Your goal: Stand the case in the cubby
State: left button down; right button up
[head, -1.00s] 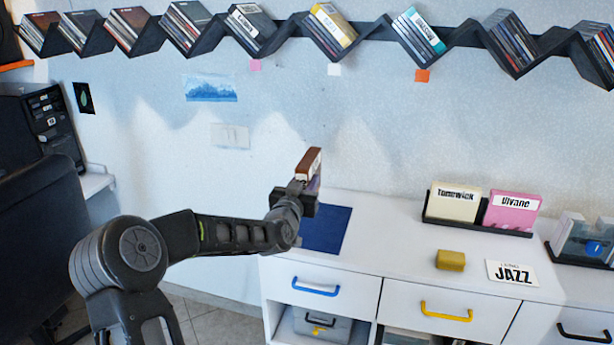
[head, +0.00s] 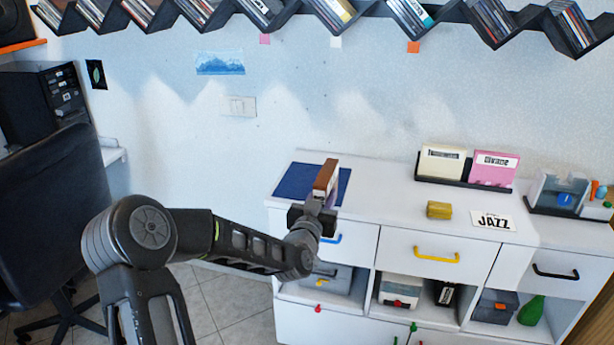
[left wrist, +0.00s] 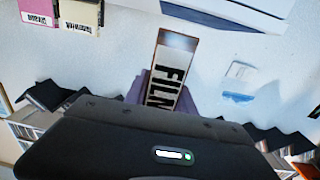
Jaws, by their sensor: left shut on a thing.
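My left gripper (head: 318,206) is shut on a case (head: 326,177) and holds it upright in front of the cabinet's left end. The case has a reddish-brown narrow side. In the left wrist view the case (left wrist: 172,75) shows a white label reading "FILM", its end hidden by the gripper body. Open cubbies lie below the drawers of the white cabinet. The left cubby (head: 292,292) holds a grey box, partly behind my arm. The middle cubby (head: 422,309) holds a white box and a black labelled item. The right cubby holds a dark box and a green bottle (head: 531,310). My right gripper is out of view.
A blue mat (head: 296,181) lies on the cabinet top, with a black holder with two cards (head: 492,168), a yellow block (head: 439,210) and a JAZZ card (head: 492,220) to the right. Zigzag disc shelves (head: 371,8) run along the wall. A dark chair (head: 50,195) stands left.

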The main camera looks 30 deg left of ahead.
pick_arm(q)
jog(key=s+d+f+m+h, duration=0.1)
jog(key=d+f, duration=0.1)
jog(key=d, duration=0.5)
jog(key=s+d+f+m+h, duration=0.1)
jog(key=s+d+f+h, duration=0.1)
jog(key=d, duration=0.5)
jog(key=s+d+f+m+h, duration=0.1)
jog(key=d+f+h, duration=0.1)
jog(key=d+f, duration=0.2)
jog(key=d, duration=0.3)
jog(key=shift+s+d+t, duration=0.15)
jog(key=shift+s+t, duration=0.2)
jog(key=shift+t, duration=0.05)
